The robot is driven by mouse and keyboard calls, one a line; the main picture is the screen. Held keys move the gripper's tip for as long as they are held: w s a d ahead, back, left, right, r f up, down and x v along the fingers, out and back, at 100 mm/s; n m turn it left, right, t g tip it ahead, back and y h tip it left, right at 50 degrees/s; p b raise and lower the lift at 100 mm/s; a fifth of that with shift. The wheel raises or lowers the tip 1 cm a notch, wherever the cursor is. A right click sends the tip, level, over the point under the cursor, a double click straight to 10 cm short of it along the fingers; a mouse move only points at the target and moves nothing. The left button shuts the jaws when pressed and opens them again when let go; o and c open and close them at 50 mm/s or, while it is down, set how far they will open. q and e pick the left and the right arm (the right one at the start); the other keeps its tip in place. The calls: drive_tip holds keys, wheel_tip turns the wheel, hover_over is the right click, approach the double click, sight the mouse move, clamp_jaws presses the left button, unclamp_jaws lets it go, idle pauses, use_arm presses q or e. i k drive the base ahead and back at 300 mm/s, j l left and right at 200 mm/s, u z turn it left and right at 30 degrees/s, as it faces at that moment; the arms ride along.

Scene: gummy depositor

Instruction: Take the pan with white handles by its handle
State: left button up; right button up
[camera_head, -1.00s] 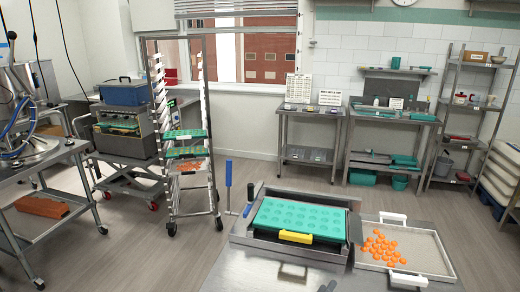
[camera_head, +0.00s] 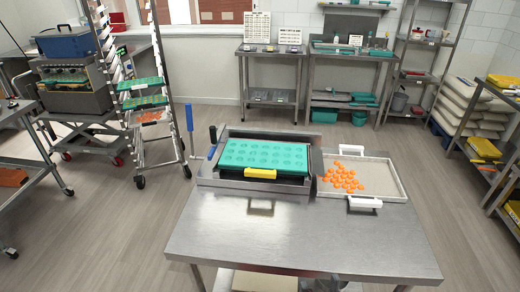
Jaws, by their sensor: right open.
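The pan with white handles (camera_head: 388,192) is a shallow, light-coloured rectangular tray on the near steel table. Several orange gummies (camera_head: 342,178) lie in its left part. One white handle (camera_head: 364,203) is on its near side and another (camera_head: 351,150) on its far side. My right gripper (camera_head: 326,285) seems to be the dark shape at the bottom edge, mostly cut off. It is open, well below and nearer than the pan, and not touching it. My left gripper is not in view.
The depositor (camera_head: 208,175) with a green mould (camera_head: 262,155) and yellow handle (camera_head: 260,173) stands left of the pan. The near steel table (camera_head: 300,235) is bare in front. A rack (camera_head: 165,120) stands left; shelves (camera_head: 495,150) stand right.

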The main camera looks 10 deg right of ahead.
sight(366, 182)
drive_tip(key=i+z, duration=0.15)
drive_tip(key=z, duration=0.6)
